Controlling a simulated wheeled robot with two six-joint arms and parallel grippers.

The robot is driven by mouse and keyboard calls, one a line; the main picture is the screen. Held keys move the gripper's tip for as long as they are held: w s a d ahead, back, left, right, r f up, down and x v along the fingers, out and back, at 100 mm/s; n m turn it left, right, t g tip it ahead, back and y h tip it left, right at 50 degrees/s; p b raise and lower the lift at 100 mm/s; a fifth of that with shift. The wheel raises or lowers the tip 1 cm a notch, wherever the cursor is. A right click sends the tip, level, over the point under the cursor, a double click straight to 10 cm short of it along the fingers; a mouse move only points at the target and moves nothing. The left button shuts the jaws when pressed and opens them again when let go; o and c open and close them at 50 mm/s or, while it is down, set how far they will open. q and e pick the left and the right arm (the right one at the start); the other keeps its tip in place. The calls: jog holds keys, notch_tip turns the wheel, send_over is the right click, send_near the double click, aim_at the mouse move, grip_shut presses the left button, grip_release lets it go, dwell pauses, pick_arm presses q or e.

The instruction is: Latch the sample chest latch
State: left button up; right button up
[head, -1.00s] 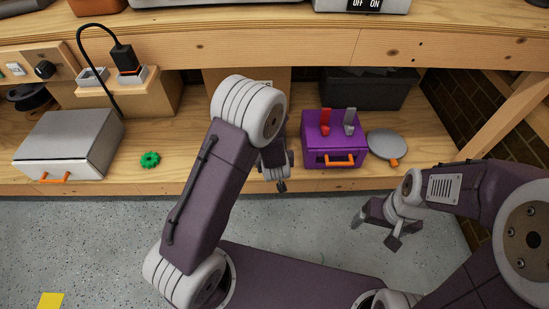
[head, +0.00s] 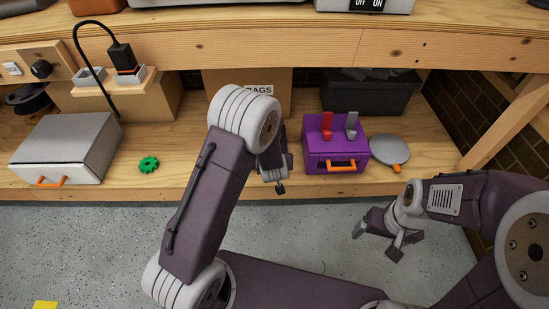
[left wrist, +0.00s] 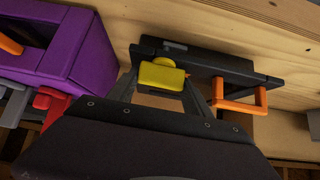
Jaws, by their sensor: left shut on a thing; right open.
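In the left wrist view a dark box or lid (left wrist: 225,65) with an orange handle (left wrist: 240,103) carries a yellow piece (left wrist: 162,78), which looks like a latch. My left gripper (left wrist: 170,88) is shut on this yellow piece. In the head view my left gripper (head: 280,186) is at the shelf's front edge, left of the purple chest, and my arm hides the dark box. The purple chest (head: 313,158) has an orange handle, a red lever and a grey lever on top. My right gripper (head: 376,240) is open and empty, over the floor in front of the shelf.
On the wooden shelf (head: 145,190) are a grey chest (head: 70,140), a green wheel (head: 149,164) and a round grey disc (head: 385,150). A cardboard box (head: 218,84) and a black bin (head: 368,95) stand behind. The upper shelf (head: 300,45) overhangs.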

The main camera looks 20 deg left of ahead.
pick_arm(q)
jog(key=shift+f+m+h+b, duration=0.15)
jog(key=shift+m+h+b, duration=0.25)
jog(key=shift+m, duration=0.1)
jog(key=shift+a+m+h+b, duration=0.1)
jog(key=shift+m+h+b, duration=0.2)
jog(key=shift+m+h, duration=0.4)
jog(key=shift+r+m+h+p, duration=0.25)
jog(key=shift+m+h+p, duration=0.25)
jog(key=shift+m, duration=0.5)
jog(key=m+g+h+p, duration=0.1)
jog(key=m+h+p, duration=0.1)
jog(key=m+p, duration=0.2)
jog(key=m+g+h+p, duration=0.1)
jog(key=m+h+p, duration=0.2)
jog(key=p, duration=0.6)
jog(key=shift+r+m+g+h, duration=0.2)
jog(key=shift+m+g+h, duration=0.1)
jog(key=shift+m+g, duration=0.15)
jog(key=shift+f+m+g+h, duration=0.1)
jog(key=shift+m+g+h, duration=0.2)
jog(key=shift+m, duration=0.25)
jog(key=shift+f+m+g+h+p, duration=0.2)
jog(key=shift+m+g+h+p, duration=0.15)
jog(key=shift+m, duration=0.45)
jog(key=shift+m+g+h, duration=0.35)
jog(key=shift+m+g, duration=0.55)
jog(key=shift+m, duration=0.2)
jog(key=shift+b, duration=0.3)
jog(key=shift+m, duration=0.3)
